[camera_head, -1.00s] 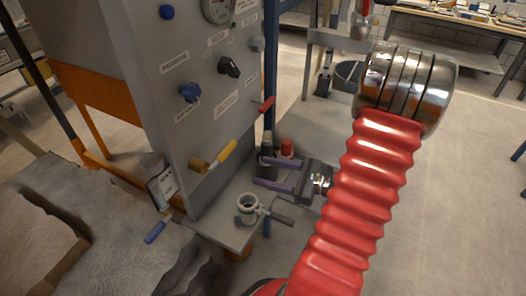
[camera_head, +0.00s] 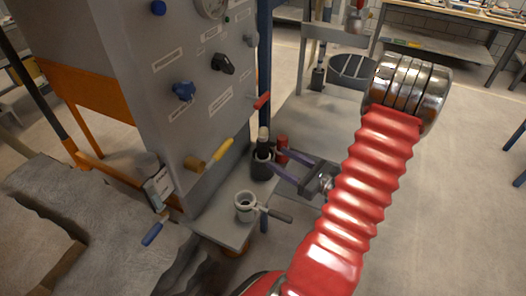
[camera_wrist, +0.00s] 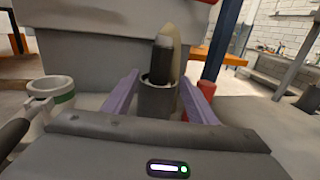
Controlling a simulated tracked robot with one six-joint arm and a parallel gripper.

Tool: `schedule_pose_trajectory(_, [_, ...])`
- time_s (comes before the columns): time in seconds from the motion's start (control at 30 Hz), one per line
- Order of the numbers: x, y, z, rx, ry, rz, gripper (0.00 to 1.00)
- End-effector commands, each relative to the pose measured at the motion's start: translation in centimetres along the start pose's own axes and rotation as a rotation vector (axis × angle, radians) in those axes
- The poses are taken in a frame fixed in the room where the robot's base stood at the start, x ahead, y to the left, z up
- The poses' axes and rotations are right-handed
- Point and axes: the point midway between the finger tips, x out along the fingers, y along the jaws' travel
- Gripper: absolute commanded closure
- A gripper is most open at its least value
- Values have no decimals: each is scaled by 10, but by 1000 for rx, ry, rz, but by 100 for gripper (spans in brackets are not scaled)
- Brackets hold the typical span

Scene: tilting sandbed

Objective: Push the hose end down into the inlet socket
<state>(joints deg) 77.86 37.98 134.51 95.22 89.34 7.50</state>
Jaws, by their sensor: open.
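The hose end (camera_wrist: 163,58) is a dark tip with a pale length behind it. It stands nearly upright in the mouth of the dark grey inlet socket (camera_wrist: 156,102) in the wrist view; how deep it sits is hidden. In the head view the hose end (camera_head: 263,136) shows small above the socket (camera_head: 262,166) on the grey ledge. My gripper (camera_wrist: 163,76) is open, with one purple finger on each side of the socket and hose end. In the head view my gripper (camera_head: 272,161) reaches in from the right; whether it touches them I cannot tell.
A red cylinder (camera_head: 282,147) stands close behind the socket, beside a finger. A pale ring with a dark handle (camera_head: 245,206) sits on the ledge in front. The panel (camera_head: 190,60) with knobs, a yellow lever and a red lever rises at the left.

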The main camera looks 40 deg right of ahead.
Motion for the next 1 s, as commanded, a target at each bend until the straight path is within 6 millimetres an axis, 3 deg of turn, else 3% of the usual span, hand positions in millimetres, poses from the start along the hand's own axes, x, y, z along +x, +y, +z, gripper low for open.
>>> schedule_pose_trajectory(0.5, [58,0,0,-1,1,1,48])
schedule_pose_trajectory(1.0, [66,-1,0,0,0,-2,48])
